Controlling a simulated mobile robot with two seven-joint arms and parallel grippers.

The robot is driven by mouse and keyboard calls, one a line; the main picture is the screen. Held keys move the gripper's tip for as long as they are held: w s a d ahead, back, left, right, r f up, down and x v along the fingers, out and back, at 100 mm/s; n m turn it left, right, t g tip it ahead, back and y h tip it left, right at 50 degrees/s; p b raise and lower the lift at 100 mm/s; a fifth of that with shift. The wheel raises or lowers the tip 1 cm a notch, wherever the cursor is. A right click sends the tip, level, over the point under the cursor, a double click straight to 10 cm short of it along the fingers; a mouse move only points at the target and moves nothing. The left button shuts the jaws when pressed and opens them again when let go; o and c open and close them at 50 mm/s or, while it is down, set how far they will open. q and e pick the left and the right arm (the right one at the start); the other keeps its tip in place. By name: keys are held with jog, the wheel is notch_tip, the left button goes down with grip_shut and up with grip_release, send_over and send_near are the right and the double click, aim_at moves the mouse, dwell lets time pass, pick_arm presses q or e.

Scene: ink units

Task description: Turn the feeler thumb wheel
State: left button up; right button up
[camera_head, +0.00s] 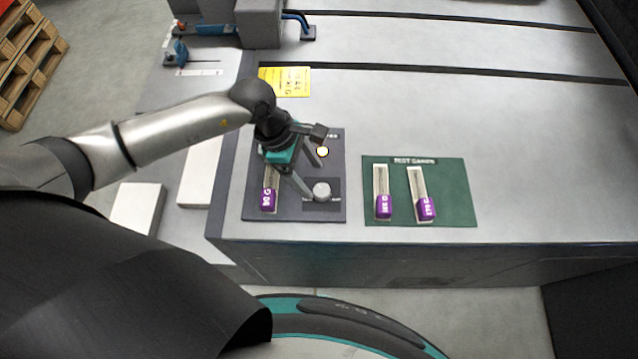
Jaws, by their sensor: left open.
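A round light-grey knob (322,190), which looks like the thumb wheel, sits on a dark square near the front of a dark grey panel (333,212) on the machine table. My left gripper (315,178) is open over the panel, just behind and to the left of the knob. One finger reaches down beside the knob's left side; whether it touches cannot be told. The other finger is farther back, near a small round white spot (322,151) with a yellowish rim. Nothing shows between the fingers. My right gripper is not in view.
A purple-tagged gauge (268,199) lies on the panel's left side. A green mat (449,195) to the right holds two purple-tagged gauges (383,205) (425,207). A yellow card (291,80) lies behind the panel. The grey table (520,130) is clear on the right.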

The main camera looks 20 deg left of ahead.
aim_at(322, 189)
pick_arm(q)
jog(key=x, duration=0.5)
jog(key=shift+f, duration=0.15)
jog(key=shift+b, duration=0.35)
grip_shut()
